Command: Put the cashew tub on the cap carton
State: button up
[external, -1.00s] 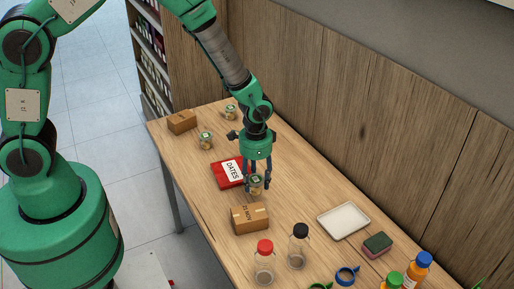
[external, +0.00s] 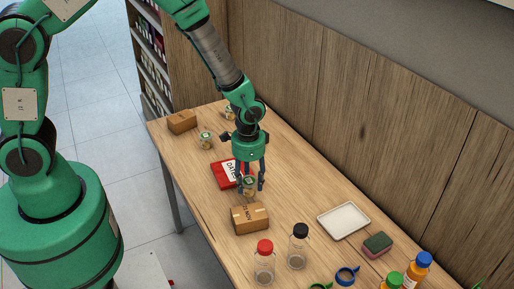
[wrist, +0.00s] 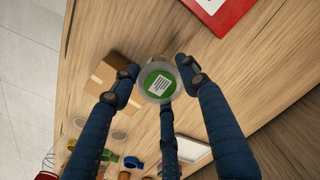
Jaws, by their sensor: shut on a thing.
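My gripper (external: 250,188) is shut on a small clear tub with a green label (external: 249,184), held upright just behind the near brown carton. In the wrist view, the tub's round green lid (wrist: 158,83) sits between my blue fingers (wrist: 155,90). The near carton (external: 249,219) is closed and taped, with dark print on it; it also shows in the wrist view (wrist: 108,78), to the left of the tub. A second brown carton (external: 182,121) stands at the table's far left end. I cannot read which carton is the cap carton.
Two similar tubs (external: 206,140) (external: 230,112) stand farther back. A red DATES packet (external: 227,174) lies beside my gripper.

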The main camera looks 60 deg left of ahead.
jog(key=shift+a, duration=0.15)
jog(key=a+r+n, duration=0.2)
jog(key=a+n, duration=0.1)
jog(key=a, duration=1)
jog(key=s+a+r+n, duration=0.1)
jog(key=s+a, duration=0.4)
jog(key=a, duration=0.5)
jog(key=s+a+r+n, duration=0.2)
jog(key=s+a, duration=0.4)
jog(key=a, duration=0.4)
jog(key=s+a+r+n, duration=0.1)
jog(key=s+a+n, duration=0.2)
jog(key=a, duration=0.7)
jog(key=shift+s+a+r+n+b, duration=0.15)
jog(key=shift+s+a+n+b, duration=0.25)
jog(key=shift+s, duration=0.9)
jog(key=w+a, duration=0.3)
jog(key=w, duration=0.1)
jog(key=w+a+f+b, duration=0.1)
jog(key=w+a, duration=0.2)
jog(key=w, duration=0.1)
jog(key=w+a, duration=0.4)
jog(key=shift+w+f+b, duration=0.2)
jog(key=shift+f+b, duration=0.05)
jog(key=shift+b, duration=0.15)
jog(key=shift+f, duration=0.15)
